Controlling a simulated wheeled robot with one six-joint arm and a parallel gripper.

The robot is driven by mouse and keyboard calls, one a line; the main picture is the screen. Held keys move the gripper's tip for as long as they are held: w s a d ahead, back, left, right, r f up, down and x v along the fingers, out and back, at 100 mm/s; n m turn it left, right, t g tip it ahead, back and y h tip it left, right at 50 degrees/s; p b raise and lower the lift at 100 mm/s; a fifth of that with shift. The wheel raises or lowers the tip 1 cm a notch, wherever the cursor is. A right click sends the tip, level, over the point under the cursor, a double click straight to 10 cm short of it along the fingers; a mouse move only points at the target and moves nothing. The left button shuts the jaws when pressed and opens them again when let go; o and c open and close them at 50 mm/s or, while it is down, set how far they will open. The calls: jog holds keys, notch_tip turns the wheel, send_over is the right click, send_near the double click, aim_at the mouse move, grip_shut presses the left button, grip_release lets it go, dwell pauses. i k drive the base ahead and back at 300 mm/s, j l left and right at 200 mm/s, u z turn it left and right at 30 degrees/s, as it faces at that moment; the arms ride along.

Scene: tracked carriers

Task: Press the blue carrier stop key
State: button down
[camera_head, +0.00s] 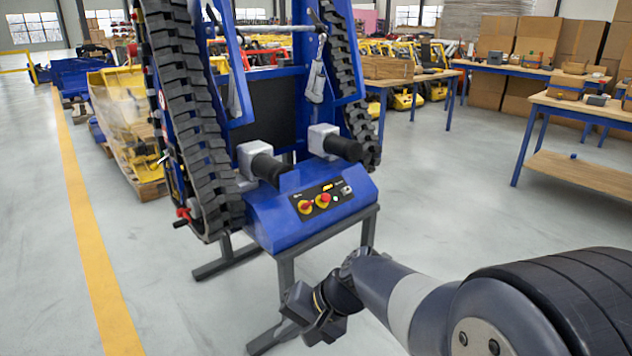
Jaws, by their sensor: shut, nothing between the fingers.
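The blue carrier (288,227) stands upright on a dark grey stand, with black rubber tracks on both sides. Its sloped front has a dark control panel (318,211). The labels are too small to read, so I cannot tell which is the stop key. My gripper (306,315) is shut and empty, low in front of the stand and apart from the panel. Its fingertips are partly hard to make out.
Two black-gripped handles (270,169) jut out above the panel. A yellow carrier on a pallet (140,185) stands at the left. A workbench (575,170) with boxes is at the right. The floor between the carrier and the benches is clear.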

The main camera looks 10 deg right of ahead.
aim_at(325, 198)
jog(key=i+j+z, duration=0.15)
jog(key=i+z, duration=0.3)
jog(key=i, duration=0.2)
jog(key=i+j+z, duration=0.45)
jog(key=i, duration=0.2)
jog(key=i+j+z, duration=0.45)
jog(key=i+j, duration=0.15)
